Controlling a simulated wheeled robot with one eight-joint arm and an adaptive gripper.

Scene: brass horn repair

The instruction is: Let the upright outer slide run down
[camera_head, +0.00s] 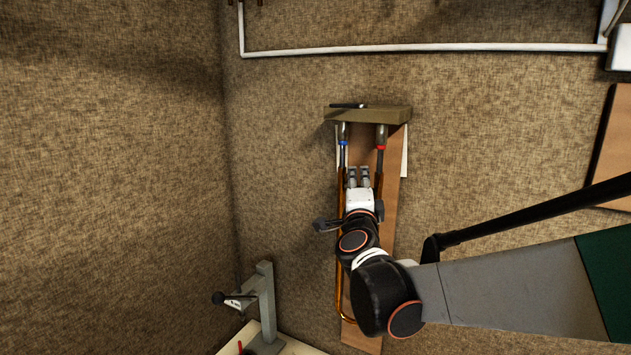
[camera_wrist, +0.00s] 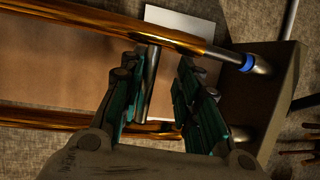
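The brass outer slide (camera_head: 339,265) hangs upright in front of a tan board, its U-bend at the bottom. Above it, inner slide tubes with a blue ring (camera_head: 343,143) and a red ring (camera_head: 381,148) run up to an olive holder (camera_head: 368,114). In the wrist view the slide's two tubes (camera_wrist: 90,18) are joined by a silver cross brace (camera_wrist: 152,75). My gripper (camera_head: 358,174) is at the slide's upper part. Its fingers (camera_wrist: 160,95) are apart on either side of the brace, which lies closer to the left finger. My arm hides much of the right tube.
A grey clamp-like stand with a black lever (camera_head: 265,300) stands on a pale surface at lower left. A white pipe (camera_head: 420,48) runs along the wall above. A brown panel (camera_head: 613,150) is at the right. The wall left of the slide is bare.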

